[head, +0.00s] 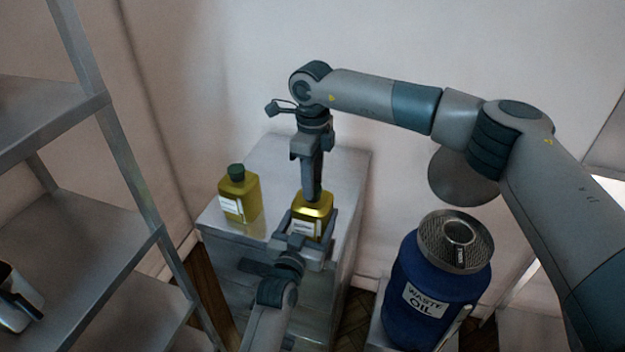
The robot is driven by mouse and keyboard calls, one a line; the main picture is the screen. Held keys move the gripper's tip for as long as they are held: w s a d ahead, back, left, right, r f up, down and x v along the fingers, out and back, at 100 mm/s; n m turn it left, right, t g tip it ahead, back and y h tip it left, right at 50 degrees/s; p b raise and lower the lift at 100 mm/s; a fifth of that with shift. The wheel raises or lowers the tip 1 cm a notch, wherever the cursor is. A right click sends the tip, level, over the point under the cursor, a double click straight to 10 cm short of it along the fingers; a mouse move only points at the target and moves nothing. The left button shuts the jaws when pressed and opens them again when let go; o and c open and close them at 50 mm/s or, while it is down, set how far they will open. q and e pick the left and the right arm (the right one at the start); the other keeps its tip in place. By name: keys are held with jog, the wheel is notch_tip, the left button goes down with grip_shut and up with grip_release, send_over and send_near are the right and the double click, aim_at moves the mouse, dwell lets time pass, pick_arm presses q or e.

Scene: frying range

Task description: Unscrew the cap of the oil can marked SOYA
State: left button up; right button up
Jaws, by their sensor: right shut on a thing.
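A yellow oil can (313,207) with a white label stands on the metal cabinet top; its label is too small to read. My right gripper (311,190) points straight down onto the top of this can and is shut on its cap, which the fingers hide. My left gripper (306,238) reaches in from the front, its fingers at the can's body. I cannot tell whether they press on it. A second yellow oil can (240,199) with a dark green cap (236,172) stands upright to the left; its label is also unreadable.
The metal cabinet (277,160) has bare top behind the cans. A blue waste oil drum (419,275) with a mesh strainer (433,240) on top stands at the right. A metal shelf rack (75,235) fills the left side, with a metal container (17,300) on it.

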jog(key=n, duration=0.5)
jog(key=shift+n, duration=0.4)
jog(key=n, duration=0.5)
jog(key=shift+n, duration=0.4)
jog(key=n, duration=0.5)
jog(key=shift+n, duration=0.4)
jog(key=n, duration=0.6)
jog(key=shift+r, duration=0.1)
jog(key=shift+r, duration=0.2)
jog(key=shift+r, duration=0.7)
jog(key=shift+r, duration=0.25)
jog(key=shift+r, duration=1.95)
pick_arm(q)
jog(key=o, duration=2.2)
jog(key=shift+c, duration=0.2)
